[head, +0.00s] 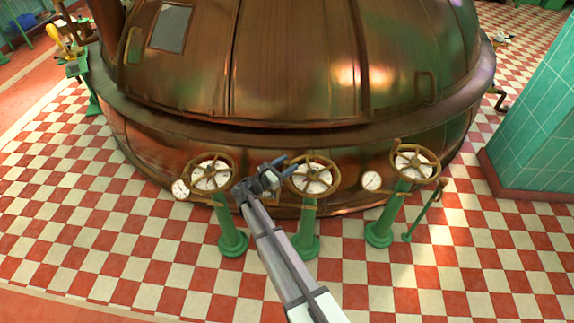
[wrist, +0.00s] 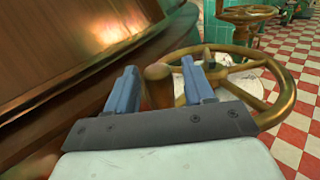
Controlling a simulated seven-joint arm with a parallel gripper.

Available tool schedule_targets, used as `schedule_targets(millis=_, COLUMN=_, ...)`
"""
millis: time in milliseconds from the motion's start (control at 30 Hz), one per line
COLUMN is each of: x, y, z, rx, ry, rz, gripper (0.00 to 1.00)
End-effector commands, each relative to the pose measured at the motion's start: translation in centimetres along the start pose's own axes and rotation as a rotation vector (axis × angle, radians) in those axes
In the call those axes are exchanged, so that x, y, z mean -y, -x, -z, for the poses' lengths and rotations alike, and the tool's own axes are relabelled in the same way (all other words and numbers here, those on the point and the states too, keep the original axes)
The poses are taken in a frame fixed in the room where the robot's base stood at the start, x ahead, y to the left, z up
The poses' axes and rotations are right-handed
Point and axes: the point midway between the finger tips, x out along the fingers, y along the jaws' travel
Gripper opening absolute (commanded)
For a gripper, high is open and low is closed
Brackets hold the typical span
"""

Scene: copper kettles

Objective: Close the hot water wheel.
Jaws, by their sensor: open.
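Three brass handwheels stand on green posts in front of the copper kettle: a left wheel (head: 212,160), a middle wheel (head: 313,160) and a right wheel (head: 415,150). I cannot read which is the hot water wheel. My gripper (head: 287,167) is open at the left edge of the middle wheel, its blue fingers pointing toward it. In the wrist view, my gripper (wrist: 158,68) has a brown rounded part (wrist: 158,90) between its fingers, and the nearest wheel (wrist: 283,100) lies beyond and around the right finger. Whether the fingers touch the rim is unclear.
The copper kettle (head: 290,60) rises close behind the wheels. White round gauges sit beside the left wheel (head: 180,189) and the right wheel (head: 371,180). A green tiled pillar (head: 540,130) stands at the right. The checkered floor (head: 130,240) in front is mostly clear.

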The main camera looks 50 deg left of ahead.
Motion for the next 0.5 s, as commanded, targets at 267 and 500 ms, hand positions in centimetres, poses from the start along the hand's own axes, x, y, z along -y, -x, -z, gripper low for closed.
schedule_targets(millis=267, x=0.01, y=-0.30, z=0.00, rx=0.000, ry=0.000, rz=0.000, gripper=0.53)
schedule_targets(millis=500, x=0.01, y=-0.27, z=0.01, rx=0.000, ry=0.000, rz=0.000, gripper=0.36)
